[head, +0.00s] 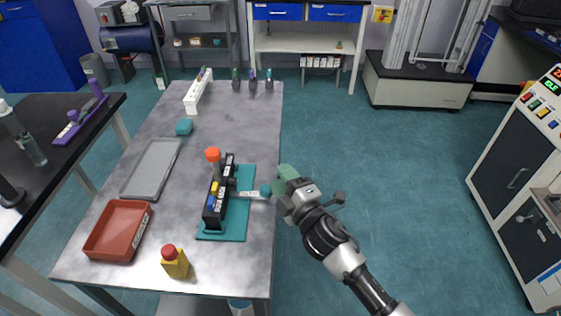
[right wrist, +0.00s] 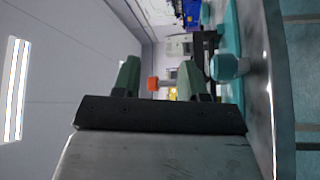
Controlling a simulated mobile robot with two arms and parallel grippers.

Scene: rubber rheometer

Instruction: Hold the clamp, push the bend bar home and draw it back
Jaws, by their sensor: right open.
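A black clamp fixture (head: 212,207) stands on a teal base plate (head: 239,222) near the table's right edge. An orange knob (head: 212,154) tops its post; this knob shows between my fingers in the right wrist view (right wrist: 153,83). The pale bend bar (head: 249,195) sticks out from the fixture's right side and ends in a teal knob (head: 265,190). My right gripper (head: 281,177) is open and empty, just right of that knob. In the right wrist view the teal knob (right wrist: 226,67) lies to the right of both fingers, not between them. My left gripper is out of view.
Open floor (head: 400,190) lies right of the table.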

